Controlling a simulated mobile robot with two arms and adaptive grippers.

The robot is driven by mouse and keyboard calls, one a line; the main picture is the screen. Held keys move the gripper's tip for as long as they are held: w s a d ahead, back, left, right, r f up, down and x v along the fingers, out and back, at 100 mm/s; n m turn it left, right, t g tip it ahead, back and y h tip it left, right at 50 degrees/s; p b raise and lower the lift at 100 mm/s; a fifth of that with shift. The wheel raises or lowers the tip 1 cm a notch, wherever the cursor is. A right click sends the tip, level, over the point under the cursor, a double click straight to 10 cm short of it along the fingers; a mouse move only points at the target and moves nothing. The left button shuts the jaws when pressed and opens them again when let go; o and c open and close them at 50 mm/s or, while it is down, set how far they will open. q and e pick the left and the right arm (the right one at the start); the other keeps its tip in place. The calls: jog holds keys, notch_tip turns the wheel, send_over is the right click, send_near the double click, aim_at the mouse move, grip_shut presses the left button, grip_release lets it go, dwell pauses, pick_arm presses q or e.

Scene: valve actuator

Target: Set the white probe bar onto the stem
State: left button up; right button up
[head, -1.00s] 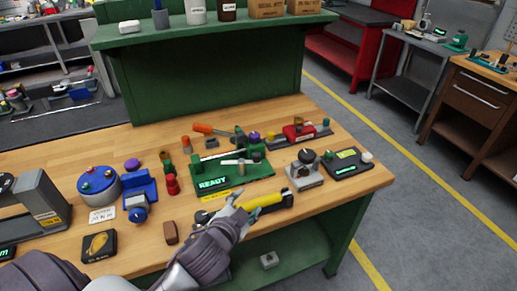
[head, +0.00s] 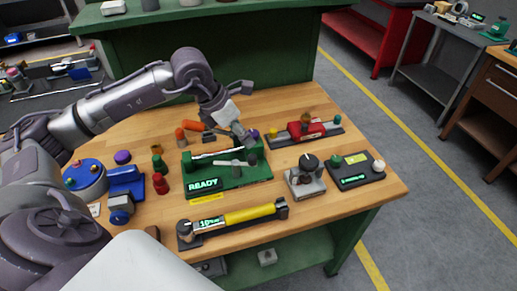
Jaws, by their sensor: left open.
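The green fixture (head: 257,173), with a READY label on its front, stands mid-bench. A pale grey bar (head: 223,163) lies level across the top of a short post (head: 237,172) on it. A slim white bar (head: 207,155) lies behind that, along the fixture. I cannot tell for certain which of the two is the probe bar, or how closely the bar meets the post. My left gripper (head: 243,114) is open and empty above the back of the fixture, apart from both bars, its fingers spread. My right gripper is not in view.
A yellow tool with a lit display (head: 250,215) lies in front. A grey block with a black knob (head: 305,182) and a black display box (head: 356,172) stand at right. A red device (head: 300,130) is behind. A blue vise (head: 126,184) is at left. The front right bench is clear.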

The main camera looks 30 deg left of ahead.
aim_at(252, 156)
pick_arm(q)
jog(key=shift+y, duration=0.5)
jog(key=p+x, duration=0.1)
jog(key=x, duration=0.3)
jog(key=a+p+x, duration=0.1)
jog(key=x, duration=0.3)
jog(key=a+p+x, duration=0.1)
jog(key=x, duration=0.2)
jog(key=shift+w+f+p, duration=0.15)
jog(key=shift+f+p, duration=0.25)
jog(key=shift+f, duration=0.15)
jog(key=shift+w+d+f, duration=0.1)
jog(key=shift+w+f, duration=0.1)
jog(key=shift+f, duration=0.4)
grip_shut()
